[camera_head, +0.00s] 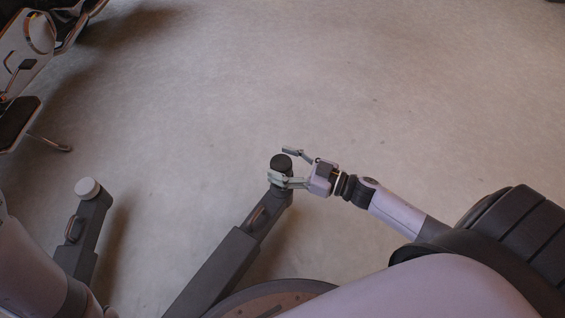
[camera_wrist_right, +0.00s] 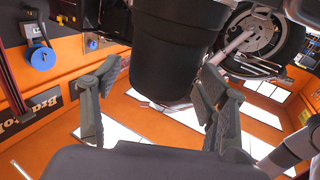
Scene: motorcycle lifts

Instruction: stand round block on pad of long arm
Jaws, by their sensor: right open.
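The round block (camera_head: 281,161) is a short black cylinder at the far end of the long arm (camera_head: 222,262), which runs up from the bottom middle of the head view. My right gripper (camera_head: 279,165) reaches in from the right with its fingers open, one on each side of the block. In the right wrist view, the block (camera_wrist_right: 175,55) fills the top middle between the spread fingers (camera_wrist_right: 155,82), with a gap at the left finger. The pad under the block is hidden by the gripper and block, so I cannot see the contact. My left gripper is out of view.
A shorter arm with a pale round pad (camera_head: 87,188) stands at the left. A motorcycle (camera_head: 25,75) is at the top left. A dark round thing with a brown top (camera_head: 270,300) lies at the bottom. The concrete floor beyond is clear.

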